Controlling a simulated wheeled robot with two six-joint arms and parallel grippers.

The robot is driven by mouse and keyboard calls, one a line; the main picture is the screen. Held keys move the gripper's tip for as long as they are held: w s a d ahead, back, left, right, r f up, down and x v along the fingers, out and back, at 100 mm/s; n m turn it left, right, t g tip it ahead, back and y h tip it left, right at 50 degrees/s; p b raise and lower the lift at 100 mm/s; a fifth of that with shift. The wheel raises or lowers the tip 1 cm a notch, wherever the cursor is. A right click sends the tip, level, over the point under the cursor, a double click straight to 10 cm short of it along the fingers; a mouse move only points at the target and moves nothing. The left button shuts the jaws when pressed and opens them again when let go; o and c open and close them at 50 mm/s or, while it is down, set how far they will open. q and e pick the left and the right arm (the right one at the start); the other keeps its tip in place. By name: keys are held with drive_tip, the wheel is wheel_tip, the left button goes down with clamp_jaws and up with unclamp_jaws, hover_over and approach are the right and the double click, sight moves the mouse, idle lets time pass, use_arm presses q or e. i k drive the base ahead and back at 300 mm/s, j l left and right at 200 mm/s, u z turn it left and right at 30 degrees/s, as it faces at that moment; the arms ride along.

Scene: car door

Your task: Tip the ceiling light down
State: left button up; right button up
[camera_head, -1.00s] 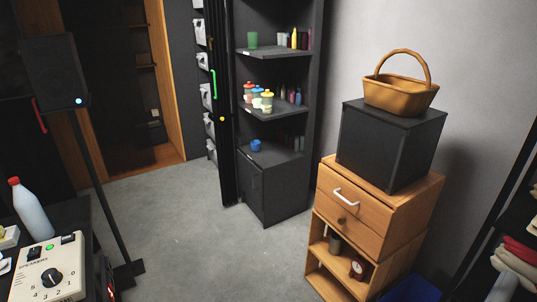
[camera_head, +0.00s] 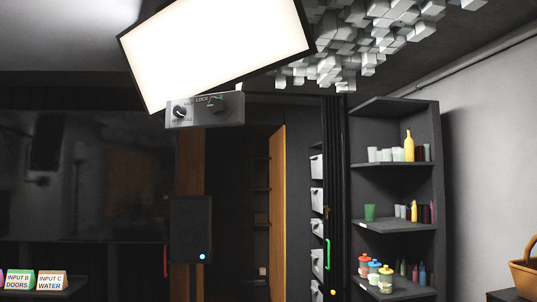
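The ceiling light (camera_head: 220,42) is a large, bright rectangular panel with a black frame at the top of the head view. It looks tilted in the picture, and its top edge is cut off. A grey control box (camera_head: 205,110) sits at its lower edge. Neither of my grippers is in view.
A dark shelf unit (camera_head: 395,195) with cups and bottles stands at the right. A black speaker (camera_head: 190,228) stands below the light. Grey block panels (camera_head: 350,40) hang from the ceiling right of the light. A basket (camera_head: 524,272) is at the far right.

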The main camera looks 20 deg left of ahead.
sight(180, 49)
drive_tip(key=i+j+u, duration=0.2)
drive_tip(key=i+u, duration=0.75)
